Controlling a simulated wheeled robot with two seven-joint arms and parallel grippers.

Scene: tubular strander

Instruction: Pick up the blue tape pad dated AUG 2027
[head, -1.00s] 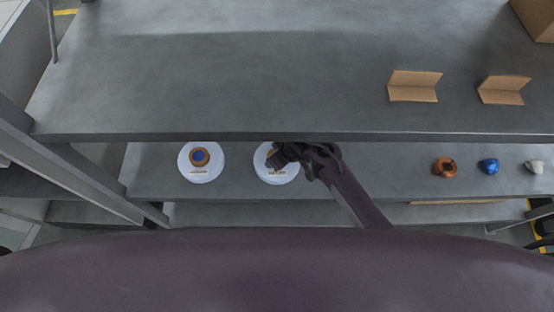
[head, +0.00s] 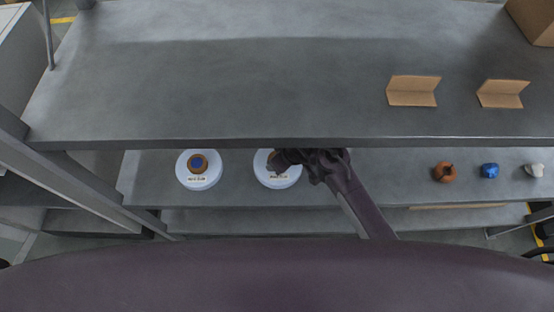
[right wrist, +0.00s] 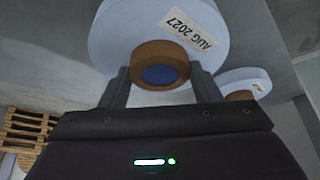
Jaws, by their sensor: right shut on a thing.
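The tape pad labelled AUG 2027 (right wrist: 120,32) is a pale bluish-white disc with a brown ring and dark blue centre. My right gripper (right wrist: 160,72) is shut on its brown ring, one finger on each side. In the head view this pad (head: 285,182) is at the lower shelf, partly covered by my right gripper (head: 275,162). I cannot tell whether it touches the shelf. A second, similar pad (head: 199,181) lies to its left, its label too small to read. A similar pad also shows in the right wrist view (right wrist: 255,81). My left gripper is not in view.
The upper shelf (head: 250,80) overhangs just beyond my right gripper. It holds two folded cardboard pieces (head: 413,92) (head: 502,95) and a box (head: 535,22). On the lower shelf (head: 400,185), to the right, are an orange (head: 444,173), a blue (head: 489,171) and a whitish item (head: 534,171).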

